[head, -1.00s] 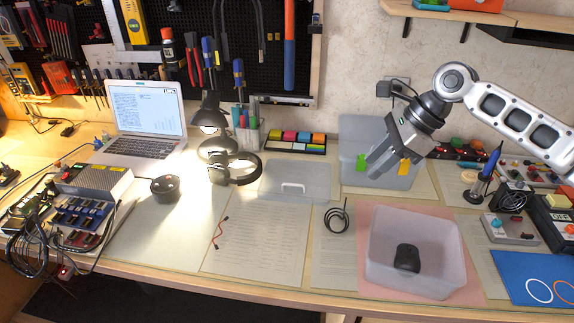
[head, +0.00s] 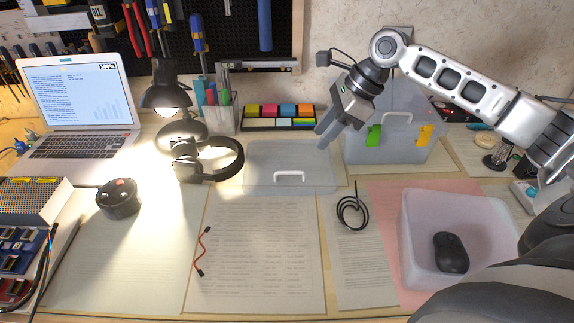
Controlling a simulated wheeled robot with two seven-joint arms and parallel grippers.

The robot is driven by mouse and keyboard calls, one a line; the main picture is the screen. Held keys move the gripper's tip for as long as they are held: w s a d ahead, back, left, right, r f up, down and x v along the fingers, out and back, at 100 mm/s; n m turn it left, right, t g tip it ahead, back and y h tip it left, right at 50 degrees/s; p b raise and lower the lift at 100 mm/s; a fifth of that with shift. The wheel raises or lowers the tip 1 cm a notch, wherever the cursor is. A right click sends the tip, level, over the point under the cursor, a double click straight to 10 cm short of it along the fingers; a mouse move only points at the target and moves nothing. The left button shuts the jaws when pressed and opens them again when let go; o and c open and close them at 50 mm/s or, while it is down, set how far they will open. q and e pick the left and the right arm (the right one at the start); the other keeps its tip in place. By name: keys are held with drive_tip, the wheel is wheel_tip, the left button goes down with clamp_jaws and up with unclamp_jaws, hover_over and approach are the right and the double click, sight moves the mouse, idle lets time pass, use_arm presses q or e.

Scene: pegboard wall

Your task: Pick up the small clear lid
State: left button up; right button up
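My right gripper (head: 325,136) hangs above and behind the lid's right back corner. Its two fingers are a little apart, nothing shows between them, and they do not appear to touch the lid. My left gripper is out of view.
A larger clear box (head: 385,151) with a handled lid and green and orange clips stands right of the gripper. An open clear bin (head: 425,207) holds a black mouse (head: 450,252). Headphones (head: 222,170) and a lit lamp (head: 166,98) stand left; a black cable coil (head: 352,212) lies in front.

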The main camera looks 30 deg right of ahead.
sight(291, 172)
drive_tip(key=b+x, duration=0.1)
drive_tip(key=x, duration=1.1)
drive_tip(key=shift+w+a, duration=0.15)
clamp_jaws()
